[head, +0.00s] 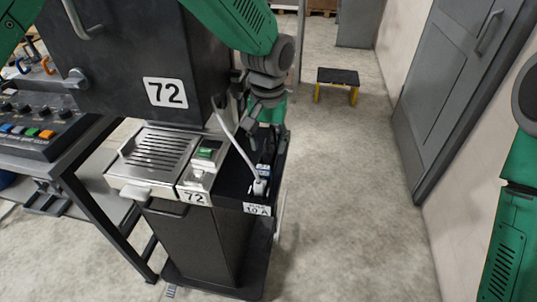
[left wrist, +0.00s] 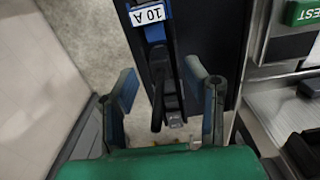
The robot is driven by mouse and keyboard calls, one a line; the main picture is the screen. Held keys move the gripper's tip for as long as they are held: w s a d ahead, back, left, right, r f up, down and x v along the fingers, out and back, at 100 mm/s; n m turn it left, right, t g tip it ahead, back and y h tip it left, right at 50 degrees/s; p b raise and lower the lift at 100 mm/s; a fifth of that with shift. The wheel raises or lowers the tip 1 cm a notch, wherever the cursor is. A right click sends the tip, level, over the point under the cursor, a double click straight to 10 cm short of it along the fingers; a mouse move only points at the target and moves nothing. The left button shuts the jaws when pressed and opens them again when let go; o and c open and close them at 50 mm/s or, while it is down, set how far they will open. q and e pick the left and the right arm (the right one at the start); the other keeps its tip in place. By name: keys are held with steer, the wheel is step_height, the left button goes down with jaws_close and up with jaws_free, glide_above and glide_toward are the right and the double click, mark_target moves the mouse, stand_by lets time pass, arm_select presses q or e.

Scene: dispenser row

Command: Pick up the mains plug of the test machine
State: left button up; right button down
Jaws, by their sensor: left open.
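The test machine 72 (head: 165,205) stands left of centre in the head view. On its dark side shelf is a small blue part with a white label (head: 264,170). In the left wrist view a blue part labelled 10 A (left wrist: 150,20) continues into a dark plug-like body and cord (left wrist: 158,75), with a grey end (left wrist: 175,119). I cannot tell for certain which part is the mains plug. My left gripper (head: 257,122) is above the shelf. In its wrist view the open fingers (left wrist: 167,88) stand either side of the dark body, apart from it. My right gripper is out of view.
A white plug-like piece (head: 259,187) with a pale cable sits at the shelf's front, above a 10 A label. A control desk (head: 40,125) stands left. A step stool (head: 337,80) and grey door (head: 450,90) are beyond. The floor (head: 345,190) to the right is clear.

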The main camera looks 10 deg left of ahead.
mark_target(268, 149)
arm_select(q)
step_height(268, 149, down, 2)
steer(key=shift+w+f, duration=0.15)
steer(key=shift+f, duration=0.05)
steer(key=shift+r, duration=0.1)
jaws_close()
step_height(268, 149, up, 10)
stand_by(0.5)
steer(key=shift+r+p, duration=1)
steer(key=shift+p, duration=0.2)
stand_by(0.7)
steer(key=shift+r, duration=0.1)
